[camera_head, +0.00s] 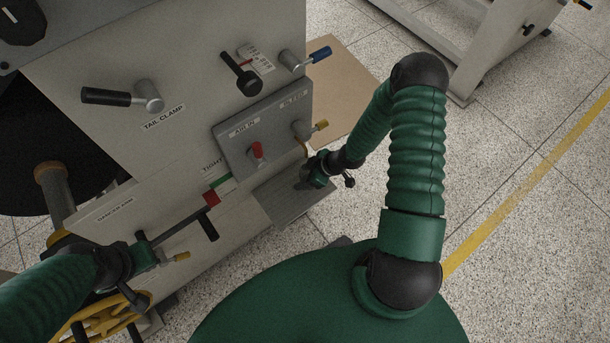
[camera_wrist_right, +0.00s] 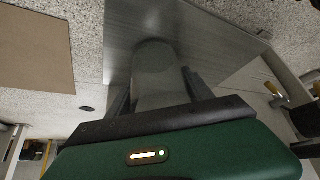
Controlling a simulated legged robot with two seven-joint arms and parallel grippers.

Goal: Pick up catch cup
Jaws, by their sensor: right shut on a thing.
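The catch cup (camera_wrist_right: 153,62) is a plain grey, rounded cylinder in the right wrist view. It sits between the two dark fingers of my right gripper (camera_wrist_right: 158,92), which is shut on it. Behind it is a grey metal plate (camera_wrist_right: 195,30). In the head view my right gripper (camera_head: 308,178) is over the same plate (camera_head: 285,205), beside the machine's front; I cannot make out the cup clearly there. I cannot tell if the cup touches the plate. My left gripper (camera_head: 150,252) is at lower left, near a dark bar; its jaws are unclear.
A brown board (camera_head: 342,90) lies on the speckled floor. Open floor lies right.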

